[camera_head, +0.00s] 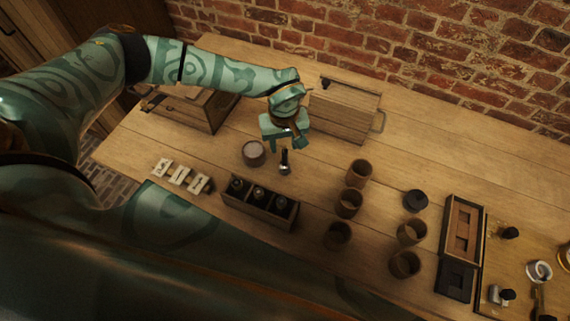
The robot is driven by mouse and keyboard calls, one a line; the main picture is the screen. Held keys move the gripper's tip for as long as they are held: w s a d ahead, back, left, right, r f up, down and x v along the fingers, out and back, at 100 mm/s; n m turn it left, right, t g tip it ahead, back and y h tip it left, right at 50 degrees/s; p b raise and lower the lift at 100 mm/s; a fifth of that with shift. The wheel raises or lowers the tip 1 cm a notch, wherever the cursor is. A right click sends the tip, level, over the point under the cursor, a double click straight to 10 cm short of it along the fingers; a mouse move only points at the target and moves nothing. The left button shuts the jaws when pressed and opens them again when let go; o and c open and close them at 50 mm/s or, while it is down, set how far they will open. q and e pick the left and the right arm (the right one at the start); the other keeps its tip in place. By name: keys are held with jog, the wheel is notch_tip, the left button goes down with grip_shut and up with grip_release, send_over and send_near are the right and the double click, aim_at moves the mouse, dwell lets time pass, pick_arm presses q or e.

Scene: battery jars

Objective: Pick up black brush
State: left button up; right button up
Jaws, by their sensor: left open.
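A small dark, upright-looking thing (285,162), which looks like the black brush, is on the wooden table just below my left gripper. My left gripper (284,140) is open, reaching in from the left and pointing down over the table. I cannot tell whether its fingers touch the dark thing. My right gripper is not in view.
A round jar (253,153) stands close left of the gripper. A wooden holder (260,205) with dark jars is in front. Wooden boxes (345,110) (190,105) stand behind. Several brown cups (358,173) and an open case (462,245) are to the right. White labelled pieces (181,177) lie left.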

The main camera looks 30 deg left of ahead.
pick_arm(q)
notch_tip(320, 180, down, 5)
jog(key=shift+s+d+f+b, duration=0.15)
jog(key=shift+b, duration=0.15)
grip_shut()
notch_tip(320, 180, up, 3)
jog(key=shift+f, duration=0.1)
jog(key=s+a+r+p, duration=0.2)
jog(key=s+a+r, duration=0.5)
jog(key=a+r, duration=0.3)
jog(key=shift+s+a+r, duration=0.15)
jog(key=shift+s+a, duration=0.2)
jog(key=shift+a, duration=0.55)
